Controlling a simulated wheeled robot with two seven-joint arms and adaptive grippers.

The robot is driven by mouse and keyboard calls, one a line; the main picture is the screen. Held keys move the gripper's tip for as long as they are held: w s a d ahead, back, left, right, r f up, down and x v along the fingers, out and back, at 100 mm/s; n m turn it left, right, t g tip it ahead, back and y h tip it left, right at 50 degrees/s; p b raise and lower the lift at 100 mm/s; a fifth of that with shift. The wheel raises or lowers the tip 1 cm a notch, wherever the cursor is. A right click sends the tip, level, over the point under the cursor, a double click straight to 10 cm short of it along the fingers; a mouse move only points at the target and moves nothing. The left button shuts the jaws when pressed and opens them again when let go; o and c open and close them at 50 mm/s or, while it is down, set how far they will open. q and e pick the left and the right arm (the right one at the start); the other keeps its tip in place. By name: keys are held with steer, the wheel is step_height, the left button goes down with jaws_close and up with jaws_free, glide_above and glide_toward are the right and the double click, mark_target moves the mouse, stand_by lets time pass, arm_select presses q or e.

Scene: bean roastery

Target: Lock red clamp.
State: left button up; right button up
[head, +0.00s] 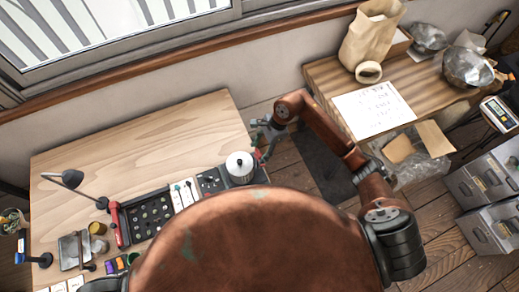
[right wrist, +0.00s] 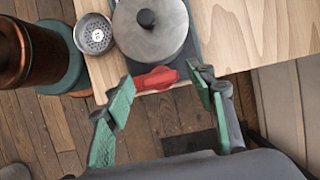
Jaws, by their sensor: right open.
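The red clamp (right wrist: 157,78) shows in the right wrist view at the table edge, just below a round metal pot with a black knob (right wrist: 150,40). My right gripper (right wrist: 163,82) is open, with one green finger on each side of the clamp and visible gaps to it. In the head view my right gripper (head: 262,138) is at the right edge of the table, beside the lidded pot (head: 240,166). The clamp is small and partly hidden there.
The wooden table (head: 150,140) is bare toward the back. A black tray of small round items (head: 150,215) sits at its front. A second table (head: 330,85) with paper and a bag stands right.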

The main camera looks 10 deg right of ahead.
steer(key=c, duration=1.2)
steer(key=shift+o, duration=0.2)
